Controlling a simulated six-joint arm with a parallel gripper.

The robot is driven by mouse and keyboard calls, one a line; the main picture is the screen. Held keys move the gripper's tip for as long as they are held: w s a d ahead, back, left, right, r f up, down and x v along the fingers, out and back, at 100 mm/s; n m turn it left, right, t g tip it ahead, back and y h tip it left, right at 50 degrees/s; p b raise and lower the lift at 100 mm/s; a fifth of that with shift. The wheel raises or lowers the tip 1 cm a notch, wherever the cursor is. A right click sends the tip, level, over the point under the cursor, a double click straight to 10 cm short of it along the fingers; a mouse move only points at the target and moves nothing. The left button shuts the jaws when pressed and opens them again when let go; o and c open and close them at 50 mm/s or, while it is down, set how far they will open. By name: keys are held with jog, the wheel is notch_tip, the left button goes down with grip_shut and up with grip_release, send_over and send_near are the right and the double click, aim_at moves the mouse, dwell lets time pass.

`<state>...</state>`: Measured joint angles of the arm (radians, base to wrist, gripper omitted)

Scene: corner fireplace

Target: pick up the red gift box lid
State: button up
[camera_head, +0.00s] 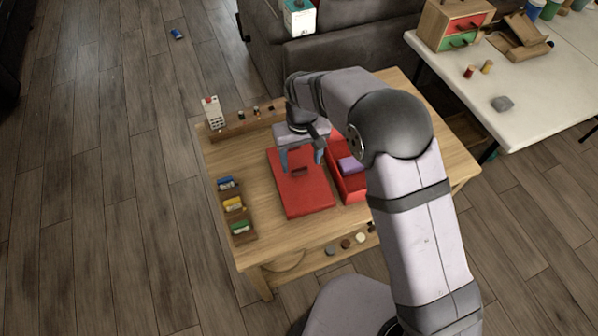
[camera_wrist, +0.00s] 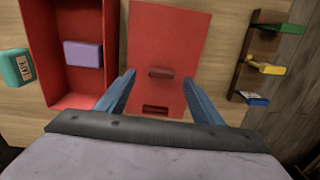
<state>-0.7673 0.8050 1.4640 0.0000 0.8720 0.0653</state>
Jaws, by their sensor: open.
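The red gift box lid (camera_head: 303,189) lies flat on the wooden table, with a small dark red handle-like piece on its top. It also shows in the wrist view (camera_wrist: 168,35). My gripper (camera_head: 301,160) is open above the lid's far part, fingers pointing down. In the wrist view the blue fingers (camera_wrist: 158,92) stand apart on either side of the raised piece (camera_wrist: 161,73), and nothing is between them in grasp. I cannot tell whether the fingertips touch the lid. The open red box (camera_head: 354,187) sits right beside the lid, partly hidden by my arm.
A purple block (camera_wrist: 83,54) lies in the box. A teal tape item (camera_wrist: 16,66) is beside it. A wooden rack with colored packets (camera_head: 234,204) lines the table's left edge. A shelf (camera_head: 244,122) with small items runs along the back.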

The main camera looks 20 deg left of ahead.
aim_at(300, 170)
jog(key=shift+s+a+f+p, duration=0.15)
jog(key=shift+f+p, duration=0.35)
jog(key=shift+f, duration=1.6)
jog(key=c, duration=1.1)
jog(key=shift+c, duration=0.3)
jog(key=shift+r, duration=0.15)
notch_tip(300, 170, up, 9)
jog(key=b, duration=0.2)
jog(key=w+d+r+p, duration=0.6)
jog(key=w+d+p, duration=0.3)
jog(key=d+p, duration=0.4)
jog(key=shift+w+p, duration=0.15)
jog(key=shift+p, duration=0.4)
